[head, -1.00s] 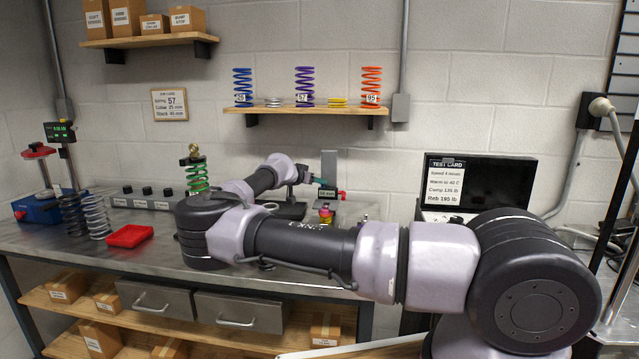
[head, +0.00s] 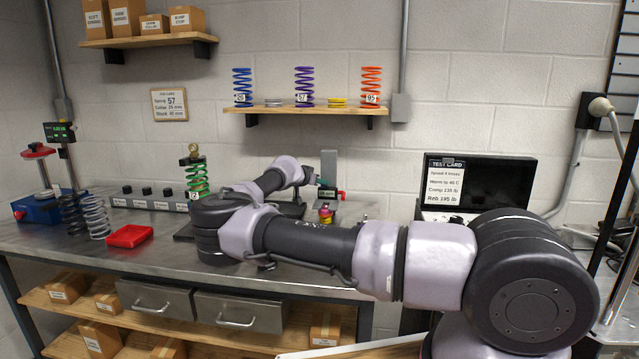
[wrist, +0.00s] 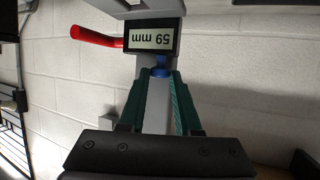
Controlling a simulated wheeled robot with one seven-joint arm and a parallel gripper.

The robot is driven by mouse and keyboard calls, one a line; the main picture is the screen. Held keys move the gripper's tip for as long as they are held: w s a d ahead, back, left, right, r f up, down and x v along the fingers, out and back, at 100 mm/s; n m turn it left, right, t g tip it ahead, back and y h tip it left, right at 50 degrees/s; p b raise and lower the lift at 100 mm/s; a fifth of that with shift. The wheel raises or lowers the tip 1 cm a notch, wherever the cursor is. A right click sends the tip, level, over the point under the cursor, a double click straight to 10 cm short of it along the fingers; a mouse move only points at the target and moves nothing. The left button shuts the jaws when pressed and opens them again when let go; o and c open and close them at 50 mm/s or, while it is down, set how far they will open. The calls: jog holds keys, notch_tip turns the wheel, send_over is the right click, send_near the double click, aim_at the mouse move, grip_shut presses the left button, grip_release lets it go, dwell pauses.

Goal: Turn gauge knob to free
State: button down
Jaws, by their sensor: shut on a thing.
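The gauge (wrist: 152,38) has a dark face with a pale display that seems to read 59 mm, and a red handle (wrist: 95,37) sticks out of one side. In the wrist view, a small blue knob (wrist: 161,72) sits at the edge of the gauge face. My gripper (wrist: 161,80) has green fingers closed together on this knob; their tips hide part of it, and its pointer setting cannot be read. In the head view the gauge (head: 327,193) is small on its grey upright (head: 328,165), with my gripper (head: 318,182) at it.
A spring shelf (head: 300,110) is on the wall behind. A green-sprung shock (head: 197,178) stands left of my arm. A red tray (head: 130,236) and loose grey spring (head: 96,216) lie further left. A test card case (head: 490,185) is at right.

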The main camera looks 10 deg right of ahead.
jog(key=shift+s+d+n+t+y, duration=0.1)
jog(key=shift+n+t+y, duration=0.35)
jog(key=shift+y, duration=0.25)
jog(key=shift+s+d+r+n+t+y, duration=0.1)
jog(key=shift+d+n+t+y, duration=0.15)
jog(key=shift+n+y, duration=0.35)
jog(key=shift+d+n+t+y, duration=0.1)
jog(key=shift+n+t+y, duration=0.2)
jog(key=shift+n+y, duration=0.3)
jog(key=shift+s+d+n+t+y, duration=0.1)
jog(key=shift+d+n+t+y, duration=0.15)
jog(key=shift+n+y, duration=0.7)
jog(key=shift+d+n+t+y, duration=0.1)
jog(key=shift+n+t+y, duration=0.25)
jog(key=shift+n+y, duration=0.6)
jog(key=shift+d+n+y, duration=0.1)
jog(key=shift+n+y, duration=0.65)
jog(key=shift+y, duration=0.25)
jog(key=c, duration=0.6)
grip_release()
jog(key=shift+c, duration=0.2)
jog(key=shift+d, duration=0.1)
